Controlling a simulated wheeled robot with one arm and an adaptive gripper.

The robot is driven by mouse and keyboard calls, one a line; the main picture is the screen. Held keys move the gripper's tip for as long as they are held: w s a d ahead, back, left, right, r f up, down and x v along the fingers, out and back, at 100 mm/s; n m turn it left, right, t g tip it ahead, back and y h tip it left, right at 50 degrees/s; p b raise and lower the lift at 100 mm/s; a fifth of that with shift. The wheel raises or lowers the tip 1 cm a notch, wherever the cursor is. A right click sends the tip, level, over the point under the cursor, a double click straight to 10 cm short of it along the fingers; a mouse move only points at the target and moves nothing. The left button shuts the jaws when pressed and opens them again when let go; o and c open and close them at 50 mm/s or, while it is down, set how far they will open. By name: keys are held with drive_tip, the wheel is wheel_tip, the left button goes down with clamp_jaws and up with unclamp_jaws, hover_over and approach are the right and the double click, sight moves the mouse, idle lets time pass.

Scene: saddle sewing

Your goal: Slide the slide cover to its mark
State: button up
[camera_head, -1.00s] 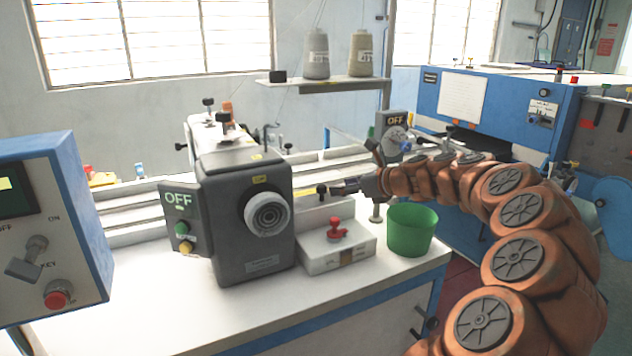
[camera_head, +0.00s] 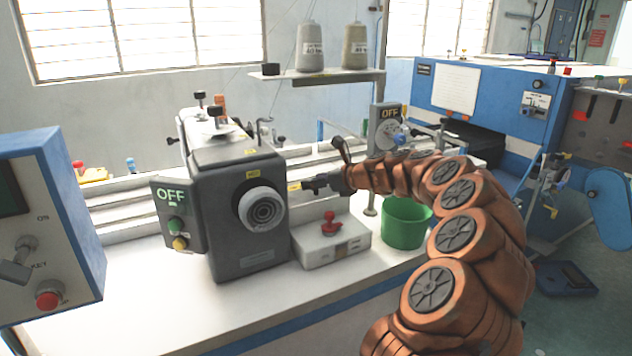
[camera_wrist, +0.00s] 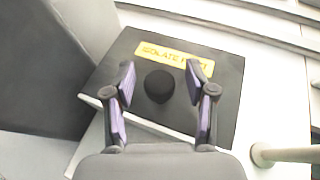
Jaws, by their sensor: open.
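The slide cover (camera_wrist: 218,110) seems to be the dark flat plate in the wrist view. It carries a yellow label (camera_wrist: 155,52), partly hidden by my fingers, and a round black knob (camera_wrist: 159,86). My gripper (camera_wrist: 164,78) is open, with one finger on each side of the knob and visible gaps to it. In the head view my gripper (camera_head: 308,186) is just right of the grey sewing machine head (camera_head: 232,230), and the yellow label (camera_head: 294,187) shows at its tip. The cover is mostly hidden there. I cannot make out a mark.
A white block with a red knob (camera_head: 329,224) stands in front of my gripper. A green bin (camera_head: 405,222) is to its right. In the wrist view a dark housing (camera_wrist: 45,65) rises left of the cover, and a pale post (camera_wrist: 280,153) stands at right.

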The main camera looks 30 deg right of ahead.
drive_tip(key=shift+c, duration=0.4)
clamp_jaws()
